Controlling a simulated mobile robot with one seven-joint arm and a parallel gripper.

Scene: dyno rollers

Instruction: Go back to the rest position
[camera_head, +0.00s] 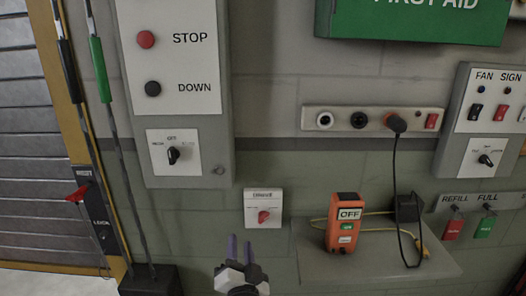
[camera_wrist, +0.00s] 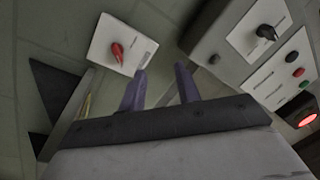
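My gripper (camera_head: 239,248) shows at the bottom middle of the head view, with two purple fingers pointing up toward the wall. In the wrist view my gripper (camera_wrist: 160,85) has its two fingers apart, with nothing between them. A small white panel with a red knob (camera_head: 264,217) is on the wall just right of my fingertips in the head view. The same red knob (camera_wrist: 117,51) shows in the wrist view, left of and beyond the fingers. The fingers appear apart from the knob.
A grey control box (camera_head: 203,140) with STOP and DOWN buttons hangs above. A shelf (camera_head: 365,265) at right holds an orange device (camera_head: 343,225) and a cabled black plug. A power strip (camera_head: 340,120) is above it. A roller shutter (camera_head: 30,150) with a red lever (camera_head: 78,194) is at left.

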